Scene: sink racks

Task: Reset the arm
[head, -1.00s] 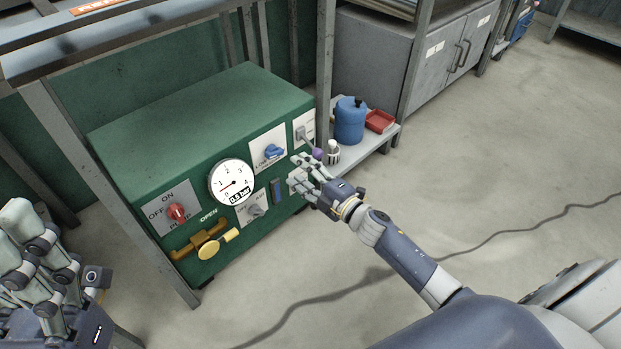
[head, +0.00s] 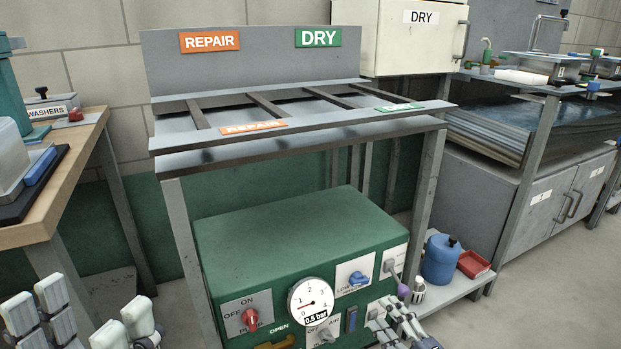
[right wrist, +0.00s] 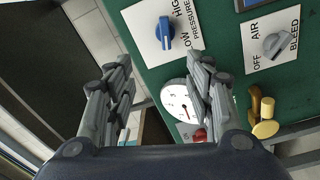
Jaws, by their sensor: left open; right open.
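My left gripper (head: 92,318) is at the bottom left of the head view, open and empty, in front of the rack. My right gripper (head: 397,322) is at the bottom edge of the head view, in front of the right part of the green pump box (head: 290,240). In the right wrist view my right gripper (right wrist: 158,75) is open with nothing between its fingers. The blue pressure knob (right wrist: 165,32), the air/bleed knob (right wrist: 277,45) and the gauge (right wrist: 177,105) show there. Most of my arms lie outside the head view.
A metal rack (head: 310,140) with REPAIR and DRY signs stands over the pump box. A wooden bench (head: 65,190) is at the left. A blue canister (head: 440,262) and a red tray (head: 473,264) stand on a low shelf at the right. Open floor (head: 560,290) is at the far right.

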